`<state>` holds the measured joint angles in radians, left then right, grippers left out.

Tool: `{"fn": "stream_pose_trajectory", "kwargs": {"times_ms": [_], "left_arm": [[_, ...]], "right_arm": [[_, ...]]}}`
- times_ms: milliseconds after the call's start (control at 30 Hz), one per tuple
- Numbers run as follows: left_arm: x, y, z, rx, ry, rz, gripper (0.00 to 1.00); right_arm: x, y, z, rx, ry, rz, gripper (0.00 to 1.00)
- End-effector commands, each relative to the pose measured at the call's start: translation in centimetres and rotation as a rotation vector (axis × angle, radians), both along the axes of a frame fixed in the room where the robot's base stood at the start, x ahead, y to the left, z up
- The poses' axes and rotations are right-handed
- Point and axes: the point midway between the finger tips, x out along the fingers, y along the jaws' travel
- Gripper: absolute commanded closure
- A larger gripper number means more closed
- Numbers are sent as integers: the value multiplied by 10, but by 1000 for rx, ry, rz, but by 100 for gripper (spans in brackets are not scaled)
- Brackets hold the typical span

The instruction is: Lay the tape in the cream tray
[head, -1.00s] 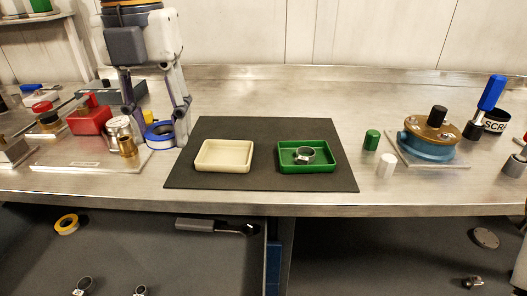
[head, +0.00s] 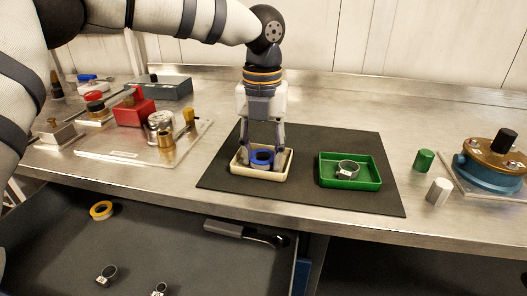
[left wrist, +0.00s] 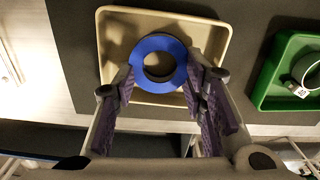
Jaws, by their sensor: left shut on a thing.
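The blue tape roll (head: 262,158) is inside the cream tray's outline in the head view, between my left gripper's fingertips. The cream tray (head: 257,175) sits on the dark mat. My left gripper (head: 264,155) points down over the tray and is shut on the tape. In the left wrist view the tape (left wrist: 158,62) lies flat between the purple-padded fingers, above or on the floor of the cream tray (left wrist: 203,25); I cannot tell if it touches. My right gripper is not in view.
A green tray (head: 350,184) holding a metal clamp ring (head: 347,170) stands to the right on the mat (head: 305,180). A yellow tape roll (head: 102,210) lies in the open drawer below.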

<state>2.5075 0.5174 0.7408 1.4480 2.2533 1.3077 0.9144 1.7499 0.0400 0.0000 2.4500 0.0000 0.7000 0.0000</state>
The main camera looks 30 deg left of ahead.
Motion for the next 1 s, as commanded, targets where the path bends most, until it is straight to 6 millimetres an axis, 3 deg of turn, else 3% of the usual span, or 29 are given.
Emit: {"fn": "stream_pose_trajectory", "kwargs": {"times_ms": [333, 367, 433, 767, 1000], "left_arm": [[0, 0, -3, -1, -4, 1, 81], [0, 0, -3, 0, -5, 1, 55], [0, 0, -3, -1, -4, 1, 42], [0, 0, 0, -1, -4, 1, 42], [1, 0, 60, -1, -11, 1, 42]], "right_arm": [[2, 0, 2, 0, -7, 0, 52], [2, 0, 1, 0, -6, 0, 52], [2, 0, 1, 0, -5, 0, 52], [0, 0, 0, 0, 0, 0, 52], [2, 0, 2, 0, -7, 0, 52]]}}
